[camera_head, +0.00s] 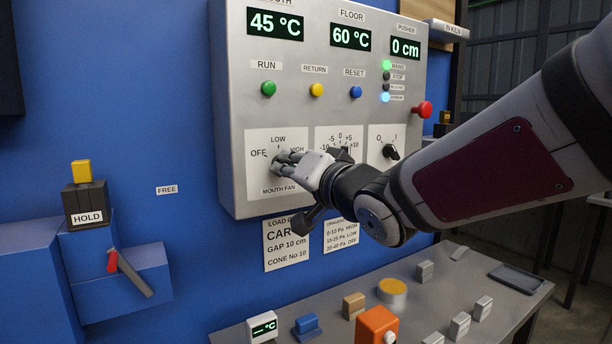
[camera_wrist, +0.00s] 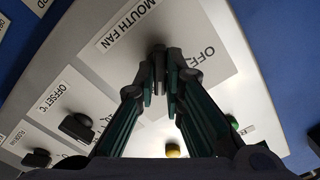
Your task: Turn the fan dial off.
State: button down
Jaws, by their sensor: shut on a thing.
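The grey control panel (camera_head: 232,100) carries a white plate marked MOUTH FAN (camera_head: 262,180), with OFF at left, LOW at top and HIGH at right. My gripper (camera_head: 280,163) reaches in from the right and is at this plate's dial. In the wrist view, my gripper (camera_wrist: 161,82) is shut on the dark fan dial (camera_wrist: 158,58), one finger on each side. The fingers hide most of the dial, and I cannot tell which mark it points to. In the head view the dial is hidden behind my fingers.
Right of the fan plate are an offset dial (camera_head: 342,154), partly hidden by my gripper, and a 0/I switch (camera_head: 390,152). Green (camera_head: 268,88), yellow (camera_head: 317,90) and blue (camera_head: 355,92) buttons sit above. A red knob (camera_head: 422,108) sticks out at right. A cluttered bench (camera_head: 420,315) stands below.

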jog(key=n+b, duration=0.9)
jog(key=n, duration=1)
jog(key=shift+n+b, duration=0.3)
jog(key=shift+b, duration=0.1)
jog(key=c, duration=1.7)
grip_release()
